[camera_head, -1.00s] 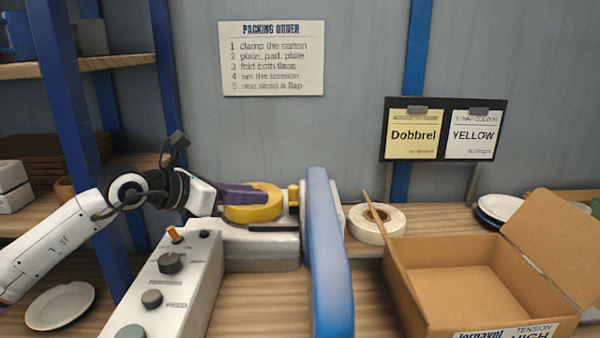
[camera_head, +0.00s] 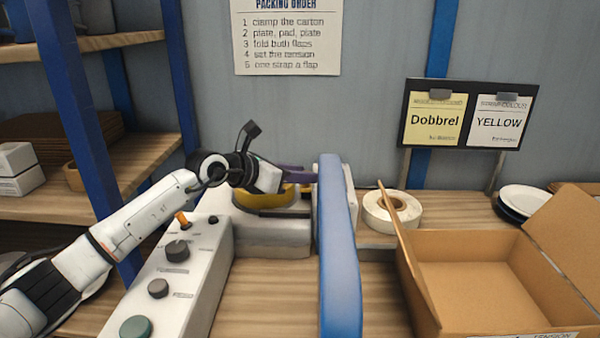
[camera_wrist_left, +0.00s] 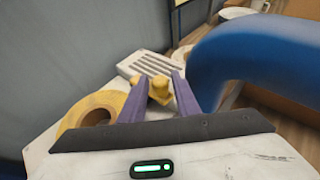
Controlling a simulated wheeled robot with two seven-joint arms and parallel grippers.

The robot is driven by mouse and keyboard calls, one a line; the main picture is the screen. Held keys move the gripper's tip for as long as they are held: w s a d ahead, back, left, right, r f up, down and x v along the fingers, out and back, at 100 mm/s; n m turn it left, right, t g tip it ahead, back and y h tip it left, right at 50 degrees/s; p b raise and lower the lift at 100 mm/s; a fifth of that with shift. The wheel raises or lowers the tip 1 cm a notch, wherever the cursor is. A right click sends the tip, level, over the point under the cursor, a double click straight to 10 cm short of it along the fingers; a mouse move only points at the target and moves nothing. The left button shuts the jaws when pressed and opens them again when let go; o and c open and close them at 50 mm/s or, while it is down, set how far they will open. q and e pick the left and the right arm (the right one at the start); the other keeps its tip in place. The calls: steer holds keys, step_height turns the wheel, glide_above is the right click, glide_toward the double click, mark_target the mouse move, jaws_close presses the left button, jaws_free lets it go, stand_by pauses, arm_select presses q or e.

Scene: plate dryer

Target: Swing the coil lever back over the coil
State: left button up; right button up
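The yellow coil (camera_head: 262,198) lies on the light machine body beside the blue arch (camera_head: 340,245). In the left wrist view the coil (camera_wrist_left: 78,118) lies left of my fingers. My left gripper (camera_head: 308,174) reaches over the coil toward the arch, and its tips are partly hidden in the head view. In the left wrist view its purple fingers (camera_wrist_left: 160,80) are apart, with a yellow knob-like part (camera_wrist_left: 160,92) between them. This may be the coil lever's handle; I cannot tell whether the fingers touch it. My right gripper is not in view.
The blue arch (camera_wrist_left: 245,55) rises close to the right of my left fingers. A white tape roll (camera_head: 392,213) and an open carton (camera_head: 480,290) are farther right.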

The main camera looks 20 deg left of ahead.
arm_select(q)
steer(key=shift+c, duration=0.4)
jaws_close()
steer(key=shift+f, duration=0.1)
